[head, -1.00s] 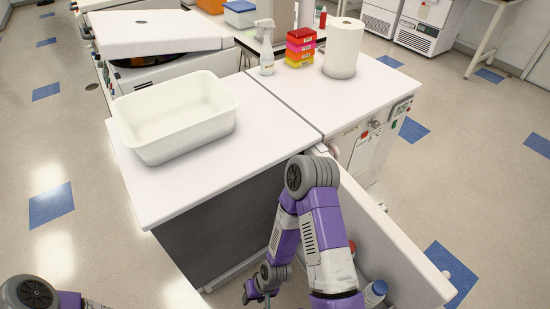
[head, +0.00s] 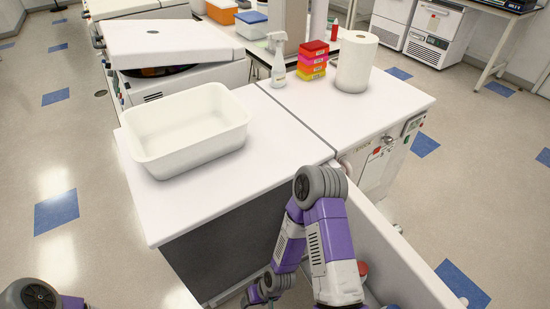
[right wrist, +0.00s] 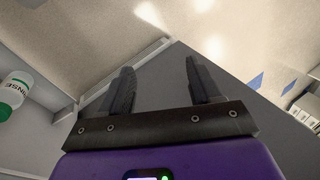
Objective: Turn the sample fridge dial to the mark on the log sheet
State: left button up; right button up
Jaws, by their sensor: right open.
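My right gripper is open and empty in the right wrist view (right wrist: 160,82), its two dark fingers apart over a dark grey surface. In the head view my right arm reaches down in front of the near cabinet (head: 245,240); its gripper is low in the picture and too small to read. A white door (head: 405,255) stands open from this cabinet. No dial or log sheet can be made out inside it. Only part of my left arm shows at the lower left.
A white tub (head: 187,140) stands on the cabinet top. The adjoining unit (head: 385,155) has a panel with a red button. Floor at the left is clear.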

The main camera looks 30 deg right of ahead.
jog(key=w+d+r+t, duration=0.1)
jog(key=w+d+t, duration=0.55)
jog(key=w, duration=0.75)
jog(key=w+d+r+n+t+h, duration=0.1)
jog(key=w+d+r+n+t, duration=0.2)
jog(key=w+d+r+t, duration=0.65)
jog(key=w+d+r+n+h, duration=0.2)
jog(key=w+d+r, duration=0.35)
jog(key=d, duration=0.95)
jog(key=w+a+b, duration=0.1)
jog(key=w+b, duration=0.1)
jog(key=w, duration=0.4)
jog(key=shift+w+r, duration=0.25)
jog(key=shift+c, duration=0.4)
